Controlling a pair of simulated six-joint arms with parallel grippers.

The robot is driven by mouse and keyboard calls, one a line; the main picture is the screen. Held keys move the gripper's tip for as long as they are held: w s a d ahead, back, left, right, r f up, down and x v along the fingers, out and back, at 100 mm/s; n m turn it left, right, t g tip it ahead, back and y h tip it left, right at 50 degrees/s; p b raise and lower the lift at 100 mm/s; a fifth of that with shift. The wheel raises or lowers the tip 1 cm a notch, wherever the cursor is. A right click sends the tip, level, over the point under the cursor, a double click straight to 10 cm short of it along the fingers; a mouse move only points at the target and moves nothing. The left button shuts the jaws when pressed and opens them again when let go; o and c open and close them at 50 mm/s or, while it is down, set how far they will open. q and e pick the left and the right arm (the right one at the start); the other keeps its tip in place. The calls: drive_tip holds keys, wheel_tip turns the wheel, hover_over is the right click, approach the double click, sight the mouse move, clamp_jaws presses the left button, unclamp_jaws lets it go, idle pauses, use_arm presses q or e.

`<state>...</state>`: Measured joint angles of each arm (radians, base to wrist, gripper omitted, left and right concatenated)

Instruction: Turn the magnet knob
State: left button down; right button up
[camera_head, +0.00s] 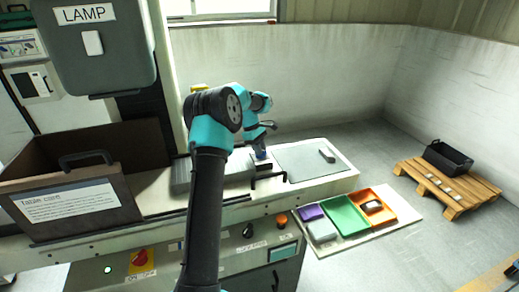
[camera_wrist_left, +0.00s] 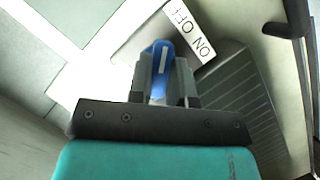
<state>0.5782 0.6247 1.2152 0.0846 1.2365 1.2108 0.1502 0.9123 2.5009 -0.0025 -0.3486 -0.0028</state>
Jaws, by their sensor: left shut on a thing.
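The magnet knob (camera_wrist_left: 157,58) is blue with a pale stripe and shows between my left gripper's fingers in the left wrist view. My left gripper (camera_wrist_left: 160,90) is shut on it. In the head view my left gripper (camera_head: 262,147) reaches down to the knob at the back of the bench, and the knob is mostly hidden there. An ON/OFF label (camera_wrist_left: 190,32) lies just beyond the knob in the wrist view. The knob's stripe runs nearly straight up in that picture. My right gripper is not in view.
A ribbed grey block (camera_wrist_left: 235,85) lies beside the knob. A grey plate (camera_head: 305,160) with a small block (camera_head: 327,155) is to the right. Coloured trays (camera_head: 345,215) stand on a low board. A sign-bearing box (camera_head: 75,208) is at left, below a LAMP housing (camera_head: 95,55).

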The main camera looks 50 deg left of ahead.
use_arm(q)
drive_tip(key=m+g, duration=0.1)
drive_tip(key=m, duration=0.2)
drive_tip(key=shift+w+m+g, duration=0.1)
drive_tip(key=shift+m+g, duration=0.2)
drive_tip(key=shift+m, duration=0.1)
drive_tip(key=m, duration=0.2)
drive_tip(key=m+g, duration=0.1)
drive_tip(key=m, duration=0.1)
drive_tip(key=shift+m+g, duration=0.3)
drive_tip(key=m, duration=0.2)
drive_tip(key=m+g+y, duration=0.1)
drive_tip(key=m, duration=0.1)
drive_tip(key=shift+w+d+m+g, duration=0.1)
drive_tip(key=shift+m+g, duration=0.2)
drive_tip(key=shift+m+g+y, duration=0.3)
drive_tip(key=shift+m+y, duration=0.6)
drive_tip(key=shift+m, duration=1)
drive_tip(key=c, duration=1)
unclamp_jaws()
drive_tip(key=shift+c, duration=0.2)
drive_tip(key=shift+r, duration=0.1)
